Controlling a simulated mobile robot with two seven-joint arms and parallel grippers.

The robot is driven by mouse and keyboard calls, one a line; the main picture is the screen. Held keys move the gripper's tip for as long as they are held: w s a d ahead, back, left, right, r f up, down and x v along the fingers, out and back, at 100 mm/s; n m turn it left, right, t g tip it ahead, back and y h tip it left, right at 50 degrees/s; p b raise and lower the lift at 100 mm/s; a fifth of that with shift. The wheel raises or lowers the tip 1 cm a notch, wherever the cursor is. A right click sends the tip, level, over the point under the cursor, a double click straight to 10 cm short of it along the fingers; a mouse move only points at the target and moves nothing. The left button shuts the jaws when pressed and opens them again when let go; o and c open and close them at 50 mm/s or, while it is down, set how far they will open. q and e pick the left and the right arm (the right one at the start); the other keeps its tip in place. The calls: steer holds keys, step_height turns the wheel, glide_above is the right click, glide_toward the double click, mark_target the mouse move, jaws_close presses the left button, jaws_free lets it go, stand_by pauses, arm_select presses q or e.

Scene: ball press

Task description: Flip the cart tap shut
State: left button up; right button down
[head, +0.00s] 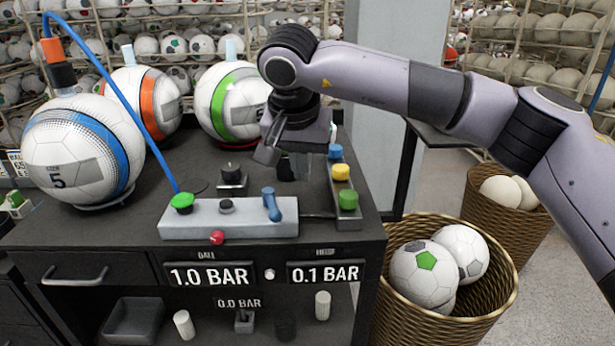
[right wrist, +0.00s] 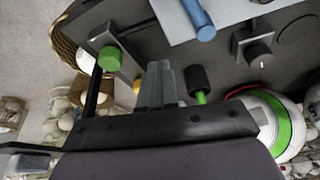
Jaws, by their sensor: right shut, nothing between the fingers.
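A grey block (head: 235,230) on the black cart top carries a blue lever (head: 271,205), which looks like the tap. My left gripper is not in view.
A strip with blue, yellow and green buttons (head: 343,180) stands right of the gripper. A blue hose (head: 110,85) runs from the left ball (head: 75,150) to the block. Displays (head: 210,274) read 1.0 BAR and 0.1 BAR. A ball basket (head: 490,290) stands right.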

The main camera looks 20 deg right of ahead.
steer(key=a+r, duration=0.3)
steer(key=r, duration=0.4)
steer(key=shift+a, duration=0.1)
